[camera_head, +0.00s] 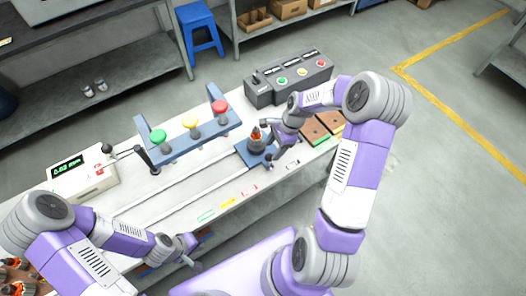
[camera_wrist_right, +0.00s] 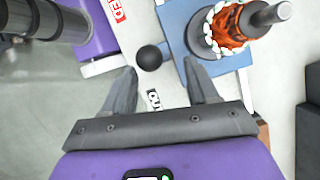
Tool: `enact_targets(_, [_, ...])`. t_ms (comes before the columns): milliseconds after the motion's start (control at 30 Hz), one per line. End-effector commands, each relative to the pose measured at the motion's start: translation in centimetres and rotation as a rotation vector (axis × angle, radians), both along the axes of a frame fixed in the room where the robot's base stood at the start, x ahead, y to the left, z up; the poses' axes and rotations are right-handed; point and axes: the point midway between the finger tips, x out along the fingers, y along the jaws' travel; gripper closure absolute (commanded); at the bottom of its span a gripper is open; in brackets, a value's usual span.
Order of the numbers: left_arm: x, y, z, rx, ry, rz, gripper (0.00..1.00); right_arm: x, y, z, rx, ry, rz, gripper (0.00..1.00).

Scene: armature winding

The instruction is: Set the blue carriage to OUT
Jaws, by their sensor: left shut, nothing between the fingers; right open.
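The blue carriage (camera_head: 243,148) sits at the right end of the rail on the bench, carrying an upright armature (camera_head: 256,138) with copper windings; part of it is behind my right gripper. In the right wrist view the carriage (camera_wrist_right: 183,48) lies at the top, with the armature (camera_wrist_right: 230,30) on it. My right gripper (camera_wrist_right: 160,68) is open, its fingertips on either side of a black ball knob (camera_wrist_right: 149,58) beside the carriage; I cannot tell whether they touch it. A label reading OUT (camera_wrist_right: 153,100) shows between the fingers. My left gripper (camera_head: 192,252) is shut and empty near the bench's front edge.
A blue bar with green, yellow and red buttons (camera_head: 220,105) stands behind the rail. A grey control box (camera_head: 290,78) is at the back right, with brown plates (camera_head: 313,130) in front. A display box (camera_head: 82,176) stands at the left. Coloured labels (camera_head: 228,203) line the bench front.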

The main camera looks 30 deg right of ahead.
Motion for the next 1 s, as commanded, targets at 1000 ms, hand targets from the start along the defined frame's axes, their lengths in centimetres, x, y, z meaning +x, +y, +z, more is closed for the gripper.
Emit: enact_targets(1000, [-0.1, 0.0, -0.6, -0.001, 0.003, -0.001, 1.00, 0.2, 2.6, -6.3, 0.000, 0.001, 0.001, 0.74])
